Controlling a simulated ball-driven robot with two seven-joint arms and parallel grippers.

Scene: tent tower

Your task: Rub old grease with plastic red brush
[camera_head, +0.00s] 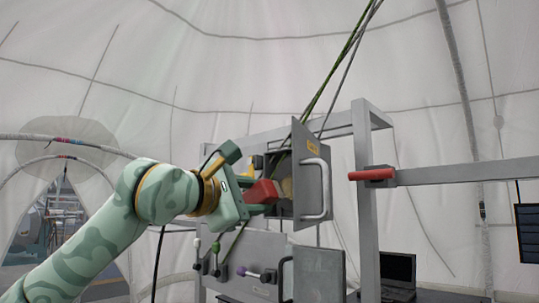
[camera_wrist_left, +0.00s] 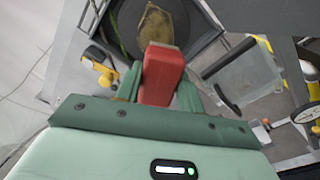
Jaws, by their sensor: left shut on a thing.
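My left gripper (camera_head: 252,194) is shut on the red brush (camera_head: 264,191), whose red body points away from the gripper. In the left wrist view the red brush (camera_wrist_left: 163,75) stands out between the green fingers. Beyond its far end is a tan-brown patch (camera_wrist_left: 155,24) against a dark round surface. I cannot tell whether this is old grease or the brush's bristles, or whether the brush touches the surface. In the head view, a beige bit (camera_head: 286,187) shows at the brush's far end, beside the open grey door (camera_head: 311,165). My right gripper is not in view.
A grey metal frame (camera_head: 366,215) stands right of the door, with a red-handled piece (camera_head: 371,174) on its crossbar. Below my gripper is a panel with several small levers (camera_head: 215,247). A laptop (camera_head: 397,270) stands at lower right. Green cables (camera_head: 341,62) run down from above.

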